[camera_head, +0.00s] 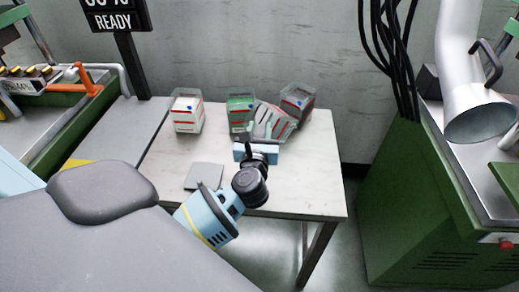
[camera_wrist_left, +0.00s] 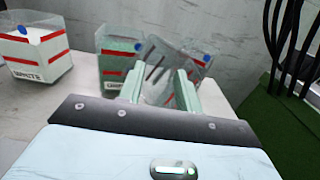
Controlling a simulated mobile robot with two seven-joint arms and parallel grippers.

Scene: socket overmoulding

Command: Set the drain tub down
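A clear tub (camera_head: 272,121) with red stripes, perhaps the drain tub, is tilted between a green tub (camera_head: 240,104) and a grey tub (camera_head: 298,98) at the back of the table. My left gripper (camera_head: 259,142) is low in front of the tilted tub. In the left wrist view its fingers (camera_wrist_left: 159,88) stand apart, with the tilted tub (camera_wrist_left: 158,70) showing between and beyond them. I cannot tell whether they grip its wall or whether the tub rests on the table. My right gripper is not in view.
A white tub (camera_head: 187,112) stands upright at the back left of the light table (camera_head: 310,178). A flat grey plate (camera_head: 204,176) lies near the front left. The table's right side is clear. A green machine (camera_head: 425,200) stands to the right.

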